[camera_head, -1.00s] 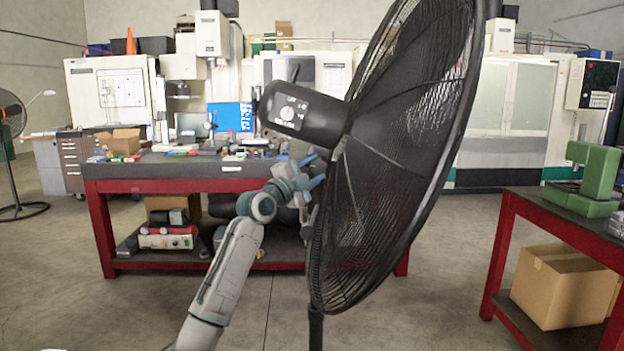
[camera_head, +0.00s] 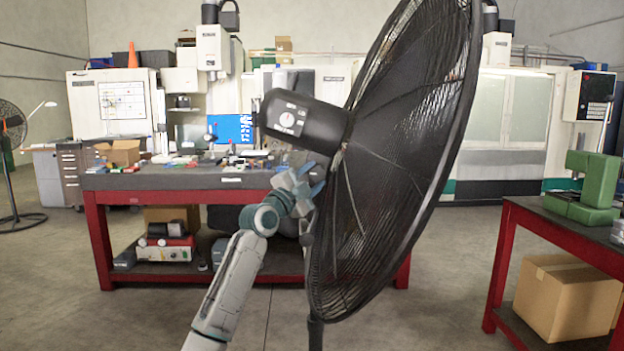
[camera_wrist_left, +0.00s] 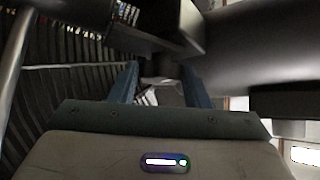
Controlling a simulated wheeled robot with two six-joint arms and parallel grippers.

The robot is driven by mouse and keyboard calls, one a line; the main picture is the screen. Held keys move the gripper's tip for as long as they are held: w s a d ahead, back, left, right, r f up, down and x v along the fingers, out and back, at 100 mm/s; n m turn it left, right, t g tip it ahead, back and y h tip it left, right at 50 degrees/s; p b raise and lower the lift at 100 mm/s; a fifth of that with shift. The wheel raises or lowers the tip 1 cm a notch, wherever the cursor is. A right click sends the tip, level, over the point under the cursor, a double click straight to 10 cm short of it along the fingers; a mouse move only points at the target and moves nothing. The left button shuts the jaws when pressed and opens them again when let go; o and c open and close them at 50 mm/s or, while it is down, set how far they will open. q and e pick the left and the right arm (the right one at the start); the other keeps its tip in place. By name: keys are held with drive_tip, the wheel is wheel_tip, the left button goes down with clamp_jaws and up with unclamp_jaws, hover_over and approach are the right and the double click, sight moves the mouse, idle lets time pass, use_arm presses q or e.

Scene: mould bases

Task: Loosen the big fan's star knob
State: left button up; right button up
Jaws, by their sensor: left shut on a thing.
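The big black fan (camera_head: 405,140) stands close in front of me, its wire cage seen nearly edge-on and its motor housing (camera_head: 300,118) pointing left. My left gripper (camera_head: 312,180) is at the fan's back, just under the housing and beside the cage. In the left wrist view, the two blue fingers (camera_wrist_left: 162,88) are shut on a small greyish part (camera_wrist_left: 163,70) below the dark housing, where the star knob seems to be. Its star shape is not clear, as the fingers and shadow cover most of it. My right gripper is not in view.
A red-framed workbench (camera_head: 190,183) with tools on it stands behind the fan. Another red table (camera_head: 560,225) with green blocks (camera_head: 585,190) is at the right, with a cardboard box (camera_head: 565,297) on its lower shelf.

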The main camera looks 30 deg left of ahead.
use_arm(q)
drive_tip(key=o, duration=1)
